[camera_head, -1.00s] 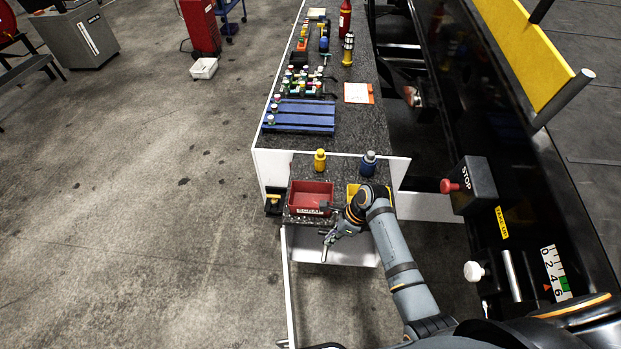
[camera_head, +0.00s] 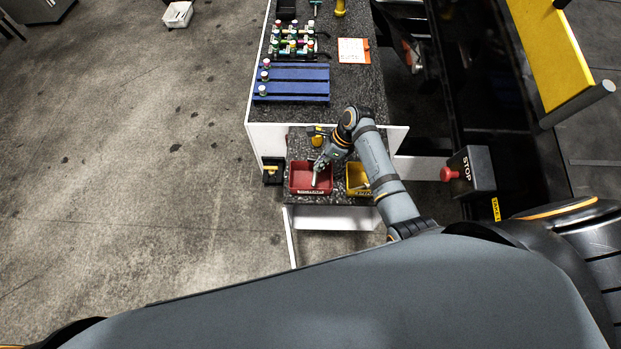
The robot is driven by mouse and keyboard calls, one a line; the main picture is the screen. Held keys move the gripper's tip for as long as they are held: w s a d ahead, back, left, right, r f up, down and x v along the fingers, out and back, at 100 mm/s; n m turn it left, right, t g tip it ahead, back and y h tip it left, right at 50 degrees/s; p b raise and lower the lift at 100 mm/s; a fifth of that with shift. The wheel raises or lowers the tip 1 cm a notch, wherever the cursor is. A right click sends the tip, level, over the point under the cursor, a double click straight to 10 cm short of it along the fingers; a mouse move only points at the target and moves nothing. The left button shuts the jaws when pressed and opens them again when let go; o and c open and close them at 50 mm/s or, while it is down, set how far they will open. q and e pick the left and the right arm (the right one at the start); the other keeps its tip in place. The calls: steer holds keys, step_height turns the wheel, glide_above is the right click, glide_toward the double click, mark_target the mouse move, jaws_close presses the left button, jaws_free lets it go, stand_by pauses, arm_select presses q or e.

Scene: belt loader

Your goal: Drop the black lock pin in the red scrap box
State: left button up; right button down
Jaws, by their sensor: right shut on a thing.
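The red scrap box (camera_head: 301,189) stands on the low speckled shelf at the near end of the bench. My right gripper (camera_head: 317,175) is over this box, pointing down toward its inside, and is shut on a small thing. The held thing is too small to make out clearly; I take it to be the black lock pin. I cannot tell whether it touches the box floor. My left gripper is not in view.
A yellow bin (camera_head: 354,187) stands right of the red box, partly behind my arm. A yellow bottle (camera_head: 316,138) stands behind the box. A blue rack (camera_head: 291,92) lies on the bench. A red STOP button (camera_head: 449,174) is on the right.

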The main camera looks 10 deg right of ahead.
step_height(320, 180, down, 4)
steer(key=b, duration=0.3)
steer(key=c, duration=1.6)
jaws_free()
steer(key=shift+w+f, duration=0.1)
steer(key=shift+w, duration=0.2)
steer(key=shift+o, duration=0.8)
steer(key=shift+s, duration=0.15)
steer(key=v, duration=1.2)
